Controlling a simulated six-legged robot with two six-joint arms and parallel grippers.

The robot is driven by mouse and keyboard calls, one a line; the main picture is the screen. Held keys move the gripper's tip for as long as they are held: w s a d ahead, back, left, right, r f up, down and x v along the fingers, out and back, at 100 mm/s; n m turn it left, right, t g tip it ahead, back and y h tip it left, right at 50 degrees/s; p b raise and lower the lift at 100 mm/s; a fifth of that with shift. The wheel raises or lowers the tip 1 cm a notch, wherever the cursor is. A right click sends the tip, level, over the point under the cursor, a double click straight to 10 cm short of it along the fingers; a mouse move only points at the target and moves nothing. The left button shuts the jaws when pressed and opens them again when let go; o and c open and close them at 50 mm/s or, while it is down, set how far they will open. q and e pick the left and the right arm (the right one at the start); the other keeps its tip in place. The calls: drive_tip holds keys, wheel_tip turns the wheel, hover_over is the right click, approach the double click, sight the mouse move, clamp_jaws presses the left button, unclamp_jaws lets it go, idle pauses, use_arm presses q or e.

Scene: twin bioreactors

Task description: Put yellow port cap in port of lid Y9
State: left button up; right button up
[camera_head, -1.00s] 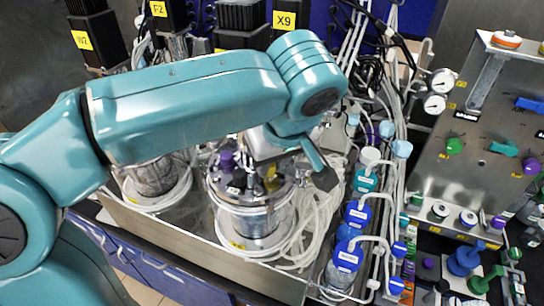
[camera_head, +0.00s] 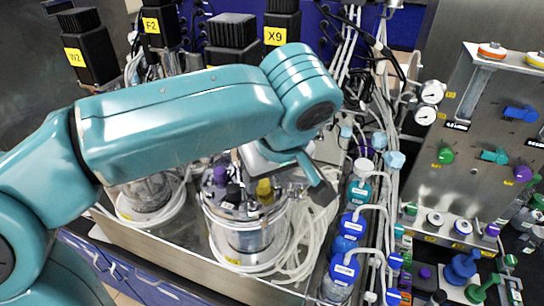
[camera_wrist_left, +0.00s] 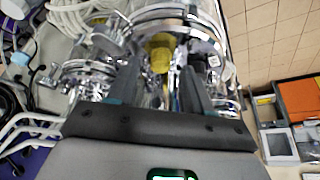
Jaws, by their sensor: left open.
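The yellow port cap (camera_head: 265,190) shows on top of the metal lid (camera_head: 238,210) of the front glass vessel. In the left wrist view the yellow cap (camera_wrist_left: 160,50) appears beyond and between my fingertips, over the shiny lid. I cannot tell whether it is seated in a port. My left gripper (camera_head: 298,172) is over the right part of that lid, partly hidden by its own arm. In the wrist view the left gripper (camera_wrist_left: 157,85) has its fingers apart, with nothing clearly held. No Y9 label is readable. My right gripper is not in view.
A purple cap (camera_head: 220,174) and a black cap (camera_head: 233,192) stand close by on the lid. Another vessel (camera_head: 150,195) is to the left. White tubes and blue-capped bottles (camera_head: 345,266) crowd the right. A metal tray wall (camera_head: 190,262) runs in front.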

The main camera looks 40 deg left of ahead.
use_arm(q)
drive_tip(key=v, duration=1)
drive_tip(key=shift+s+d+r, duration=0.15)
drive_tip(key=shift+s+r, duration=0.05)
drive_tip(key=shift+r, duration=0.1)
drive_tip(key=shift+w, duration=0.1)
